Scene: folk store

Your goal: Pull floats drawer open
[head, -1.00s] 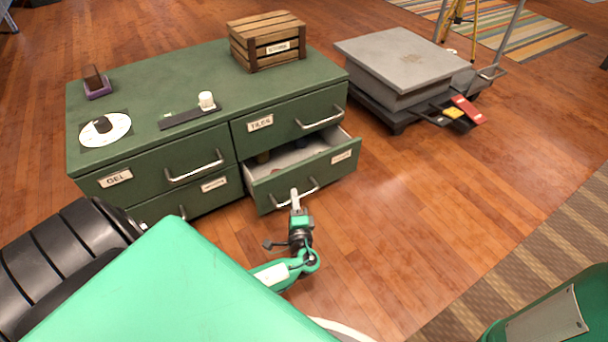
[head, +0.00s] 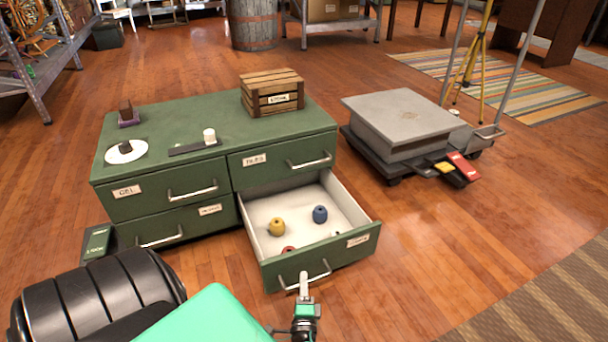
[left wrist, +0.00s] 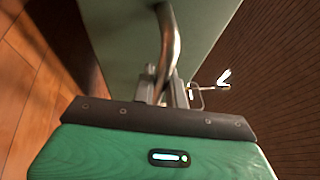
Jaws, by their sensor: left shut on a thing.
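The floats drawer (head: 325,257) is the lower right drawer of a green cabinet (head: 225,115). It stands well out, showing a white inside with a yellow float (head: 277,227), a blue float (head: 320,214) and a red one (head: 289,249) partly hidden by the front panel. Its label is too small to read surely. My left gripper (head: 303,282) is shut on the drawer's metal handle (head: 318,273). In the left wrist view the handle (left wrist: 168,40) runs down between the fingers (left wrist: 163,90). My right gripper is not in view.
The tiles drawer above and the two left drawers are shut. A wooden crate (head: 272,92), a white disc (head: 126,152) and small items stand on the cabinet. A grey platform cart (head: 403,120) stands to the right.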

